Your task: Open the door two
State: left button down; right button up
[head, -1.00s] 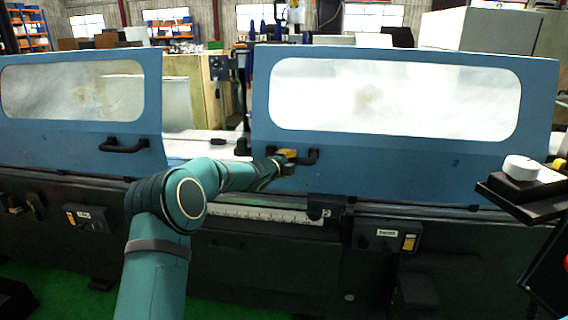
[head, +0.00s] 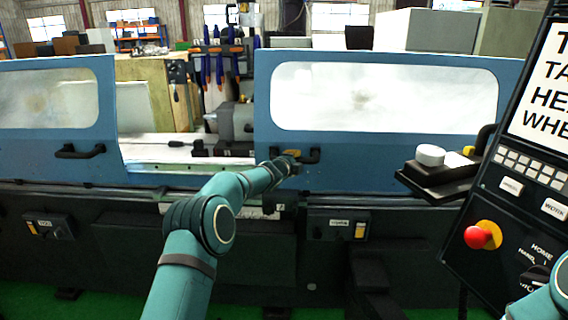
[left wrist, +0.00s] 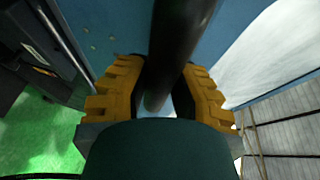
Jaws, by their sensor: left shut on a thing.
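Door two (head: 385,155) is the blue sliding door with a large window on the right of the grinder in the head view. Its black bar handle (head: 311,156) is at the door's lower left. My left gripper (head: 290,161) is at this handle. In the left wrist view, the yellow finger pads of my left gripper (left wrist: 160,95) are closed on both sides of the dark handle bar (left wrist: 172,50). My right gripper is out of view; only a piece of my right arm shows at the lower right corner.
The other blue door (head: 55,125) with its black handle is on the left. A wide gap between the doors shows the machine bed (head: 185,150). A black tray (head: 440,178) with a white round part and a control panel (head: 515,190) with a red button stand at the right.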

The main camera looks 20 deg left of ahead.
pick_arm(q)
jog(key=shift+w+d, duration=0.25)
jog(key=shift+d, duration=0.9)
jog(key=c, duration=0.7)
grip_release()
jog(key=shift+a, duration=0.15)
jog(key=shift+c, duration=0.2)
